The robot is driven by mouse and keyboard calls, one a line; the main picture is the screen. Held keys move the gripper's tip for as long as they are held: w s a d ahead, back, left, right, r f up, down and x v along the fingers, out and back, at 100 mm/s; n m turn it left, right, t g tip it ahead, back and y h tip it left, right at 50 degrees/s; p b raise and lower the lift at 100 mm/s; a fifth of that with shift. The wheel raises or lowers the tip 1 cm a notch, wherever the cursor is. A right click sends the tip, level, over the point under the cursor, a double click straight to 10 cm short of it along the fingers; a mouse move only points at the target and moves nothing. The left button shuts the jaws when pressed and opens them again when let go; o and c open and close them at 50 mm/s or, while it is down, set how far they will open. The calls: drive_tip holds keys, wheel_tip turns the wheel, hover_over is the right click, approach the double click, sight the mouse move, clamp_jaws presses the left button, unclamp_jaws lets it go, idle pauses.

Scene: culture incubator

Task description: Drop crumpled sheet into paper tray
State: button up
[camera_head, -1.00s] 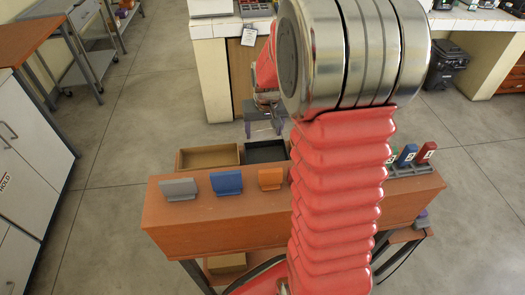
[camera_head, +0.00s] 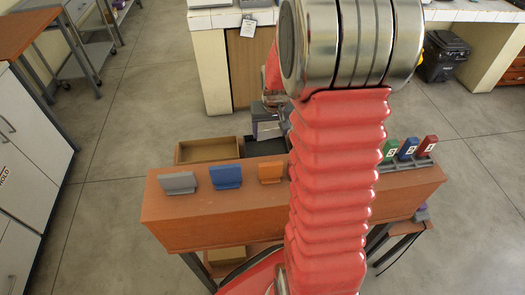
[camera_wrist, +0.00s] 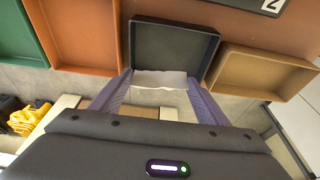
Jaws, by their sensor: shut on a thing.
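My gripper (camera_wrist: 159,78) has purple fingers on both sides of a crumpled white sheet (camera_wrist: 160,80) and is shut on it. In the wrist view the sheet shows at the near edge of a dark grey tray (camera_wrist: 175,45), whose floor looks empty. I cannot tell whether the sheet is above the tray or short of its rim. In the head view my gripper (camera_head: 268,130) is by the dark tray (camera_head: 262,148), covering part of it. A tan tray (camera_head: 207,151) stands to its left; it is also in the wrist view (camera_wrist: 262,75). No label shows which is the paper tray.
An orange-brown tray (camera_wrist: 85,35) and a green tray (camera_wrist: 20,35) lie left in the wrist view. Upright grey (camera_head: 177,183), blue (camera_head: 226,176) and orange (camera_head: 270,172) plates stand on the brown shelf (camera_head: 220,225). A rack of coloured numbered blocks (camera_head: 408,150) stands right.

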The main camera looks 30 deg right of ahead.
sight(270, 138)
drive_tip(key=shift+f, duration=1.65)
drive_tip(key=o, duration=1.1)
drive_tip(key=shift+c, duration=0.2)
drive_tip(key=shift+r, duration=0.1)
drive_tip(key=shift+s+r, duration=0.1)
drive_tip(key=shift+r, duration=0.1)
drive_tip(key=v, duration=1.3)
drive_tip(key=shift+s+a, duration=0.1)
